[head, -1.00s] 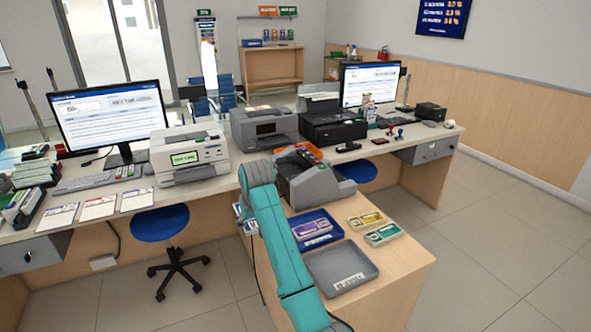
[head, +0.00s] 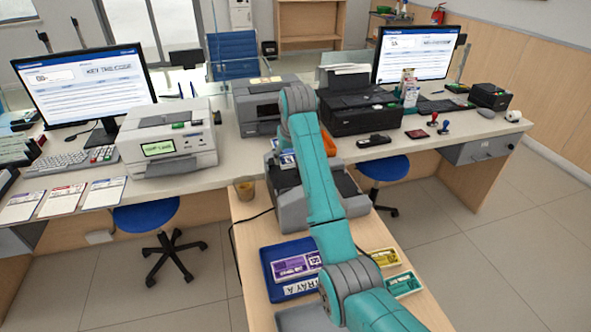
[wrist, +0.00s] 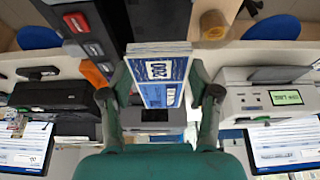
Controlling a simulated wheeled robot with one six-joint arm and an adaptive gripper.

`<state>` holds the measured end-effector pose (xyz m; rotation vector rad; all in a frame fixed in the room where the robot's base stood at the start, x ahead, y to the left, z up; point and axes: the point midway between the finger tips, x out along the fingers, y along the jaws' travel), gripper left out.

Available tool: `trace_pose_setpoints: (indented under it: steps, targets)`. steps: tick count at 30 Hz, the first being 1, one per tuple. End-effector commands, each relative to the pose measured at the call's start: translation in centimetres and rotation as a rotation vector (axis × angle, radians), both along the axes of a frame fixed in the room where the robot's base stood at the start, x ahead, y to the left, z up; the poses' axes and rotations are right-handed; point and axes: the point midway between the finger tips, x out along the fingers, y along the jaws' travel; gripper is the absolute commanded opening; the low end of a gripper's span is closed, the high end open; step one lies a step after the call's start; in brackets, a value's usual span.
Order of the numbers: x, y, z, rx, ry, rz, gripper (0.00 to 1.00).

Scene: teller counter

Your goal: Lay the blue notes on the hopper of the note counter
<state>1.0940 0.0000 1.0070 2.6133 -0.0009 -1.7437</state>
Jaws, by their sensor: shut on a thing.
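The blue notes (wrist: 160,72) are a banded stack marked 200. In the wrist view my gripper (wrist: 158,80) is shut on them, one finger on each side. The notes stick out ahead of the fingers. In the head view a bit of the blue notes (head: 287,160) shows left of my arm, at the note counter (head: 292,212); my arm hides most of the gripper there. The note counter is grey and black with an orange part. In the wrist view its panel (wrist: 92,48) with buttons lies beside the notes. I cannot tell whether the notes touch the hopper.
A blue tray (head: 268,268) holds purple notes (head: 296,266). Yellow notes (head: 384,257) and green notes (head: 403,284) lie right of it. A brown cup (head: 245,188) stands left of the note counter. Printers (head: 168,145) and monitors (head: 84,88) line the long counter behind.

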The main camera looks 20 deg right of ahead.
Motion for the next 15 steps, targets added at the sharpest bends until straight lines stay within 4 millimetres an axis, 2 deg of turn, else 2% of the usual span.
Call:
trace_pose_setpoints:
  steps: [9,15]
  targets:
    - [-0.1,0.0,-4.4,0.0,0.004,0.0,0.22]
    - [0.0,0.0,-5.9,0.0,0.002,0.0,0.22]
